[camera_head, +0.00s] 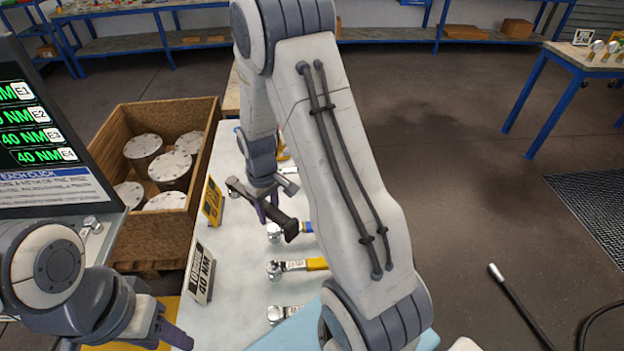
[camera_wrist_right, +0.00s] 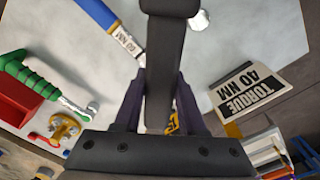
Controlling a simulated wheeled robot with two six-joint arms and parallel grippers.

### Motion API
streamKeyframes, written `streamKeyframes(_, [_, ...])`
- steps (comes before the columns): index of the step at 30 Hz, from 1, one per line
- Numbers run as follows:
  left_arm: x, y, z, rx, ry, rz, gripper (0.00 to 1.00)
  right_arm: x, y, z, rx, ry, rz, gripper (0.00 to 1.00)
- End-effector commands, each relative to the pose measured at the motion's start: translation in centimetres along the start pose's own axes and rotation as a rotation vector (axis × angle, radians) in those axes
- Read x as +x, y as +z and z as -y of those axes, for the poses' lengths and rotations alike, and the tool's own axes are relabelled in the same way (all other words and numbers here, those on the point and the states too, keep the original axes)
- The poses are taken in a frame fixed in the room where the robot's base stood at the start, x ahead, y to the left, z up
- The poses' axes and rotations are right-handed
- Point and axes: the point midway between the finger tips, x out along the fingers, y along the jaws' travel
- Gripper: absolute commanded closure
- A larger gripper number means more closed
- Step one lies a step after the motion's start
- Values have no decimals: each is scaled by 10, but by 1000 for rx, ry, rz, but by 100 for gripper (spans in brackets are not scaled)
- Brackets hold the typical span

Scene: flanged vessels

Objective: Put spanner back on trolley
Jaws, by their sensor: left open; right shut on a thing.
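My right gripper (camera_head: 264,203) is shut on a dark-handled spanner (camera_head: 276,215), held above the trolley. In the right wrist view the black spanner handle (camera_wrist_right: 165,60) stands between the two fingers (camera_wrist_right: 160,105). The trolley's pale top (camera_head: 235,305) lies below, with a blue-handled spanner (camera_head: 274,233), a yellow-handled one (camera_head: 290,267) and another metal one (camera_head: 276,314) lying on it. My left gripper (camera_head: 172,335) is open at the lower left; its fingertips are partly cut off.
A "Torque 40 NM" sign (camera_head: 200,273) and a yellow sign (camera_head: 212,200) stand along the trolley's left edge. A wooden crate (camera_head: 204,135) of flanged vessels is beyond. A screen (camera_head: 45,120) fills the left. The wrist view shows a green-handled tool (camera_wrist_right: 35,77) and red box (camera_wrist_right: 18,100).

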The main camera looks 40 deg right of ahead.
Motion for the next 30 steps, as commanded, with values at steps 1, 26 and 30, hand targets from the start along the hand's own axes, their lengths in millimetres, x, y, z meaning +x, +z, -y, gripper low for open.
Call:
streamKeyframes(1, [4,0,0,0,0,0,50,8,-5,-24,-51,0,-1,100])
streamKeyframes(26, [27,2,2,1,0,0,50,57,2,-187,-640,-7,-5,100])
streamKeyframes(30, [38,2,3,1,0,0,50,70,3,-187,-639,-8,-5,100])
